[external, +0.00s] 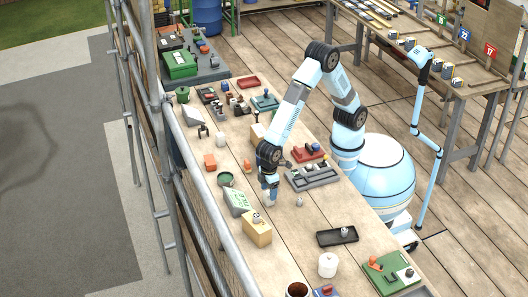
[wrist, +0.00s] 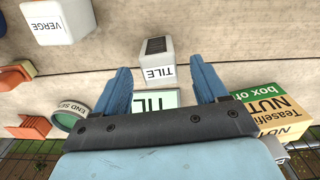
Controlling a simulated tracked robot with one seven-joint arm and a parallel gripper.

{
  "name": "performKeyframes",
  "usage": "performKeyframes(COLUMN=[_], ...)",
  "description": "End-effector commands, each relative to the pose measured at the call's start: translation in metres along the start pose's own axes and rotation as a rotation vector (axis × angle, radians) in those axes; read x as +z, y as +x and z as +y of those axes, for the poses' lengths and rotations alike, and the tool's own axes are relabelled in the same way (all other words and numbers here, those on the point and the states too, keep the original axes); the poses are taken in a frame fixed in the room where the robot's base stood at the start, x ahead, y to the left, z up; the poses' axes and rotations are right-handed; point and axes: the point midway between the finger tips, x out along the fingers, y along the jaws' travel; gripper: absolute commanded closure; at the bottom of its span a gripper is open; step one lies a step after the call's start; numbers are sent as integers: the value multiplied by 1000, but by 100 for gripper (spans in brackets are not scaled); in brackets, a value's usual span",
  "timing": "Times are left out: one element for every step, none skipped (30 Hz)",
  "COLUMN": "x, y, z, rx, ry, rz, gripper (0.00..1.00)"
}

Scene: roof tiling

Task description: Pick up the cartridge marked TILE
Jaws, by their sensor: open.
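The cartridge marked TILE (wrist: 158,62) is a pale block with a dark panel on its far part. It is on the wooden bench in the wrist view, with its lettering upside down. My gripper (wrist: 160,66) is open, with one blue finger on each side of the cartridge's near end in the picture. I cannot tell how much height is left between them or whether they touch. In the external view my gripper (external: 269,196) points down low over the middle of the bench, and it largely hides the cartridge there.
A cartridge marked VERGE (wrist: 57,22) lies upper left. An END SET container (wrist: 70,114) and orange pieces (wrist: 30,127) are at left. A green-screened display (wrist: 156,98) is partly behind my gripper. A grey tray (external: 313,178) is nearby.

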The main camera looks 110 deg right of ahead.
Motion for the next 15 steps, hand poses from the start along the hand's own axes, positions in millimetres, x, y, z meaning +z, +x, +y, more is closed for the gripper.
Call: performKeyframes(x=[0,0,0,0,0,0,0,0,1,1,0,0,0,0,0], y=[2,3,5,7,10,14,18,22,28,32,36,41,45,48,51], z=[0,0,0,0,0,0,0,0,1,1,1,1,1,0,0], rx=[0,0,1,1,1,1,1,1,1,1,1,1,1,1,0], ry=[0,0,0,0,0,0,0,0,0,0,0,0,0,0,0], rz=[-1,-1,-2,-2,-3,-2,-2,-2,-3,-3,-2,-3,-2,-2,-1], gripper=[28,28,28,28,28,28,28,28,28,28,28,28,28,28,28])
